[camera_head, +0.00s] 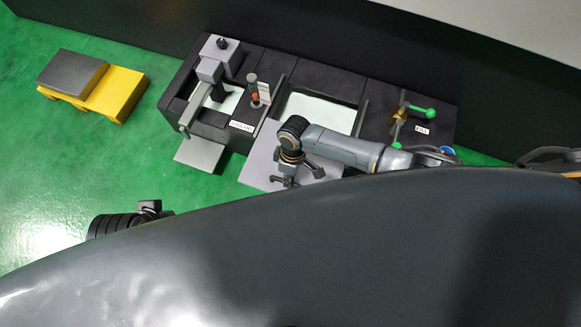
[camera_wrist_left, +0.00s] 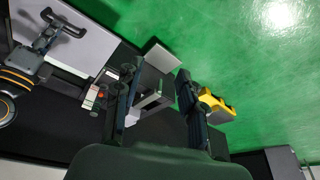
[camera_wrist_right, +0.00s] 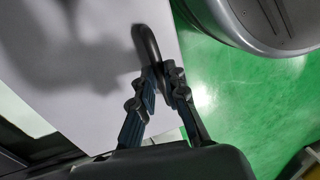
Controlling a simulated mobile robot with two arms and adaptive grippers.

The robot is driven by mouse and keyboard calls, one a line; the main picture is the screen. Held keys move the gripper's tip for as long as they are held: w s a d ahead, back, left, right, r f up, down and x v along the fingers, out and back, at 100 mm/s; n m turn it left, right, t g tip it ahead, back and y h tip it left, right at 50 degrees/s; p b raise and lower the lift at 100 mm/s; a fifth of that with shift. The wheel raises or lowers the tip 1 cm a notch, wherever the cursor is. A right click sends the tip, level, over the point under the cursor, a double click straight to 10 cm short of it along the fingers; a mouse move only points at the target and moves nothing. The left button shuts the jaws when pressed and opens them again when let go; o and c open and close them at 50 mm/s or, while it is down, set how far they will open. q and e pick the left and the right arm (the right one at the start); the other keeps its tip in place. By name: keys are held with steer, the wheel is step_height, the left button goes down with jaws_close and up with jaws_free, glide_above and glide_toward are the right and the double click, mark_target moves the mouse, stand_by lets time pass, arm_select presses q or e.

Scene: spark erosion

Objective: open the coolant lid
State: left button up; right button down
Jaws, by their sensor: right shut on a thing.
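The coolant lid (camera_head: 262,158) is a flat light-grey panel in front of a pale rectangular opening (camera_head: 318,112) in the dark machine. Part of the opening is uncovered; my right arm covers part of the lid. In the right wrist view, the lid (camera_wrist_right: 85,70) has a dark curved handle (camera_wrist_right: 149,42). My right gripper (camera_wrist_right: 164,75) is shut on this handle near the panel's edge. It also shows over the lid in the head view (camera_head: 288,182). My left gripper (camera_wrist_left: 157,85) is open and empty, apart from the machine; its arm shows at the head view's lower left.
A grey machine head (camera_head: 214,62) and a small red-button panel (camera_head: 255,97) stand left of the opening. A green-handled valve (camera_head: 420,110) is at right. A yellow cart (camera_head: 112,92) stands at far left. The green floor (camera_head: 60,200) between is clear.

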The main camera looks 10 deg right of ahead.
steer(key=shift+s+a, duration=0.25)
steer(key=shift+s, duration=0.05)
steer(key=c, duration=1.4)
jaws_free()
steer(key=r, duration=0.4)
steer(key=w+d+r, duration=0.1)
steer(key=r, duration=0.3)
steer(key=w+r, duration=0.1)
steer(key=r, duration=0.2)
steer(key=shift+d+r, duration=0.2)
steer(key=shift+r, duration=0.2)
